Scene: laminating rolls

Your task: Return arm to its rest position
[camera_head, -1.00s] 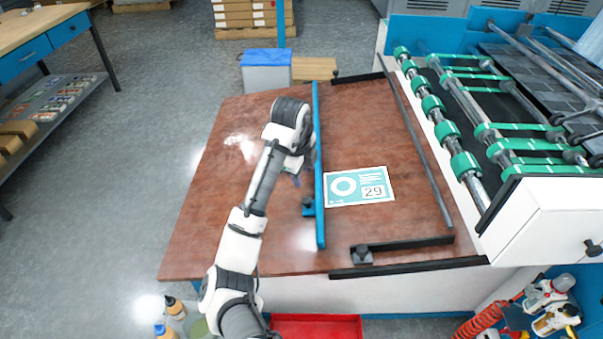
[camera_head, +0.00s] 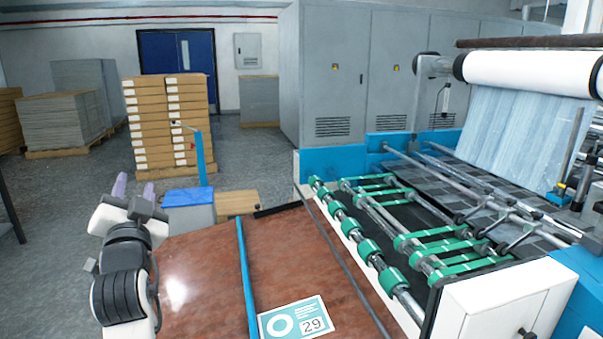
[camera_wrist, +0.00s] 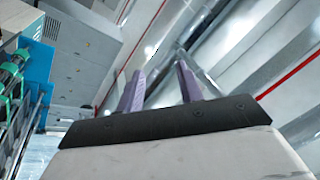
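My gripper (camera_head: 130,188) is raised at the left of the head view, above the left side of the brown table. Its two purple fingers point up and away from the table. In the wrist view my gripper (camera_wrist: 161,84) shows its fingers apart, with nothing between them. Behind them are only the ceiling, pipes and a grey cabinet.
The brown table (camera_head: 205,262) carries a blue bar (camera_head: 246,275) and a card marked 29 (camera_head: 294,319). The laminating machine with green rollers (camera_head: 369,250) stands to the right. Stacked boxes (camera_head: 168,125) and a blue-lidded bin (camera_head: 188,198) stand behind.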

